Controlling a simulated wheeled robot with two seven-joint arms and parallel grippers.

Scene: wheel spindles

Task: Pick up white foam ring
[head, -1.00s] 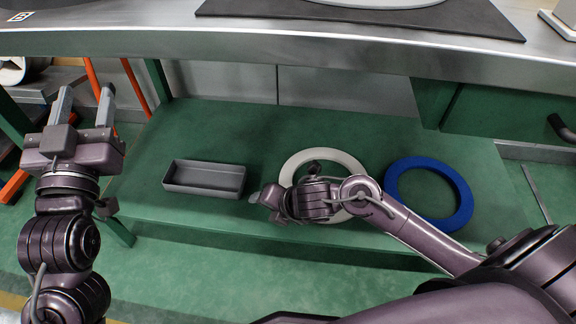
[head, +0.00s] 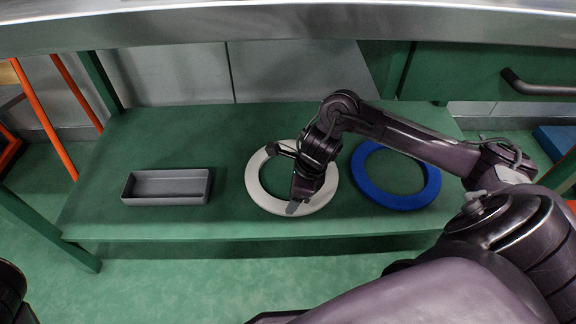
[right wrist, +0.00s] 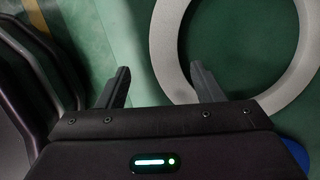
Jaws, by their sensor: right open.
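The white foam ring (head: 254,183) lies flat on the green lower shelf (head: 225,130), in the middle of the head view. My right arm and gripper cover part of its right side there. My right gripper (head: 283,178) is open and empty over the ring. In the right wrist view, the ring (right wrist: 163,45) curves past the open right gripper (right wrist: 160,70). One fingertip shows over the ring's hole and the other outside its band. I cannot tell how high the fingertips are above the ring. My left gripper is out of view.
A blue ring (head: 431,187) lies on the shelf just right of the white ring. A grey open tray (head: 165,201) sits on the shelf at the left. The metal worktop (head: 200,30) overhangs the back. A drawer with a dark handle (head: 540,88) is at upper right.

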